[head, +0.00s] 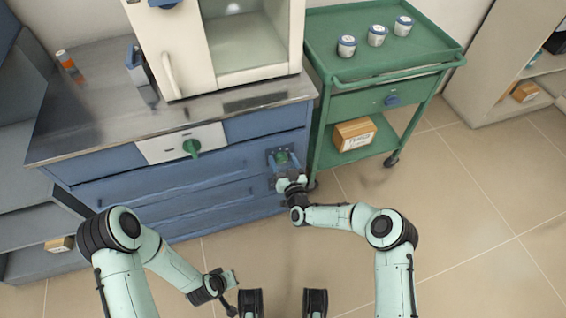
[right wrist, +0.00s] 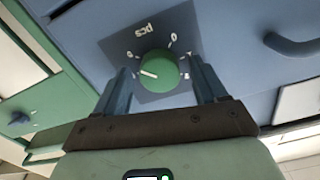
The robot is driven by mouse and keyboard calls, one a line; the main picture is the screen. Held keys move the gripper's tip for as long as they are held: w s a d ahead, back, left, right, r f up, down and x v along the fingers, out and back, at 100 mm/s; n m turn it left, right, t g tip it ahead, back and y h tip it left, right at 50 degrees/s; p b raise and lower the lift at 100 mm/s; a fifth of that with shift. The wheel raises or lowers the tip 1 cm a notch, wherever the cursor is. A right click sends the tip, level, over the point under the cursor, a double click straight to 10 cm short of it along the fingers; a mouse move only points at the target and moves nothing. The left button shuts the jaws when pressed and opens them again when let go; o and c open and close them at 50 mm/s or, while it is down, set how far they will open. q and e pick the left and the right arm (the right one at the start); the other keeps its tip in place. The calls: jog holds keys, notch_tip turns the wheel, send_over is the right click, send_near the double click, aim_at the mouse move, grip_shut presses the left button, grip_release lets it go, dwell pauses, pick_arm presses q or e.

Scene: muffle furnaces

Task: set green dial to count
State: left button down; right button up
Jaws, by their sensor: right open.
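A green dial (right wrist: 160,70) with a white pointer mark sits on a grey-blue plate in the right wrist view. The plate carries "pcs", a 0 and other small marks that are hard to read. The pointer is towards the left side of the dial. In the head view the dial (head: 283,157) is on the right end of the blue cabinet front. My right gripper (right wrist: 162,75) is open, with one finger on each side of the dial; I cannot tell whether they touch it. My left gripper (head: 229,281) is low over the floor, away from the cabinet; its jaws are unclear.
Another green knob (head: 192,148) is on a white panel of the cabinet. A white furnace (head: 178,50) stands on the metal worktop (head: 95,120). A green cart (head: 345,75) with several small jars stands close on the right. The floor at the right is clear.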

jog(key=c, duration=1.1)
jog(key=shift+o, duration=0.2)
jog(key=shift+n, duration=0.3)
jog(key=n, duration=0.3)
jog(key=shift+n, duration=2.5)
jog(key=o, duration=1.1)
jog(key=shift+c, duration=0.2)
